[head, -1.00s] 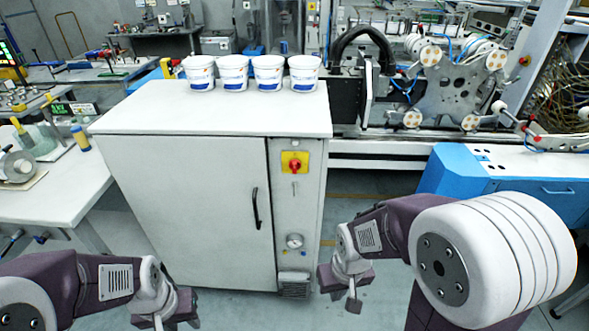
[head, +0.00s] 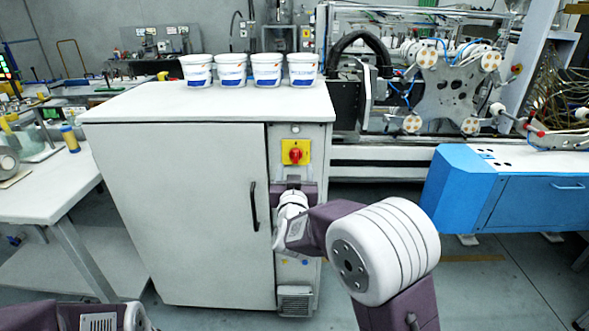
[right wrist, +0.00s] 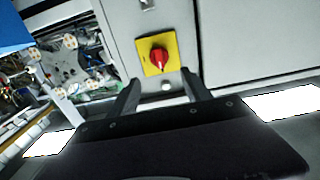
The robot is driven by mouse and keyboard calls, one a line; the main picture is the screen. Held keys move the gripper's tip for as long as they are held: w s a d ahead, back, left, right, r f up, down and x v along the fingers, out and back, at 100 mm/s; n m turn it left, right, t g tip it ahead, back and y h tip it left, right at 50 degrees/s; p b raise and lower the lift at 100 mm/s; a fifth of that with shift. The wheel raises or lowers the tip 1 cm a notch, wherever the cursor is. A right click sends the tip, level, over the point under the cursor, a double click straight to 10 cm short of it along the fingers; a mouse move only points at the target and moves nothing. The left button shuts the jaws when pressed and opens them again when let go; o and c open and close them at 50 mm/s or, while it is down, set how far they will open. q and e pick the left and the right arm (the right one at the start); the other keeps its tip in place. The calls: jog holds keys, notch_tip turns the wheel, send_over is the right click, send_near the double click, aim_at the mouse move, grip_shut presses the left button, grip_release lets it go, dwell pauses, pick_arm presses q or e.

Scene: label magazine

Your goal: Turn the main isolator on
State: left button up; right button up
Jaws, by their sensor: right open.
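The main isolator is a red rotary knob (head: 295,153) on a yellow square plate, high on the narrow right-hand panel of a white cabinet (head: 180,200). The knob also shows in the right wrist view (right wrist: 159,58), beyond the fingertips. Its exact turn position is too small to tell. My right gripper (head: 293,182) is in front of the panel, just below the yellow plate. In the right wrist view its two fingers (right wrist: 160,80) are spread apart with nothing between them, pointing toward the knob. My left gripper is out of view; only part of its arm shows at the bottom left.
Several white tubs (head: 268,70) stand in a row on the cabinet top. A black door handle (head: 254,206) is just left of the panel. A blue machine unit (head: 465,190) stands to the right, with open floor between. A white table (head: 50,190) is at the left.

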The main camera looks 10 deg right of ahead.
aim_at(296, 154)
jog(key=p+x, duration=0.1)
jog(key=x, duration=0.7)
jog(key=shift+w+d+r, duration=0.1)
jog(key=shift+w+r, duration=0.05)
jog(key=shift+w, duration=0.25)
grip_shut()
